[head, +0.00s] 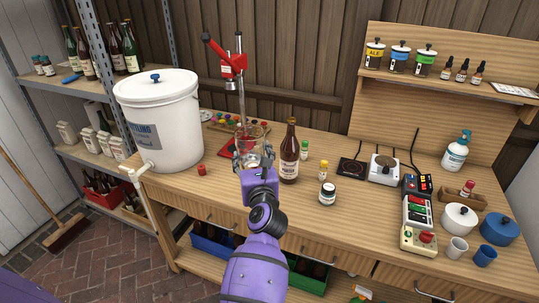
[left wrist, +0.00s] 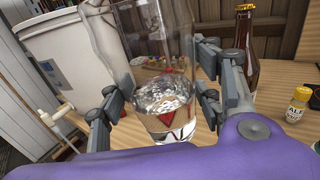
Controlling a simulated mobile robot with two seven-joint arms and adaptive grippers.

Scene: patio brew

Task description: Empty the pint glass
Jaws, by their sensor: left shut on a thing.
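The pint glass (head: 249,143) is clear and stands roughly upright above the workbench, in front of the red bottle capper. In the left wrist view the glass (left wrist: 153,45) has some clear, bubbly-looking liquid low inside it. My left gripper (head: 254,163) is shut on the glass, with one finger on each side of it. The gripper's fingers (left wrist: 158,100) also show in the left wrist view. Whether the base of the glass touches the bench is hard to tell. My right gripper is not in view.
A brown bottle (head: 290,152) stands close to the right of the glass. The white bottling bucket (head: 160,118) with a tap is at the left. The red capper (head: 231,65) is behind. A small dark-lidded jar (head: 327,194) and a red cap (head: 202,169) are nearby.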

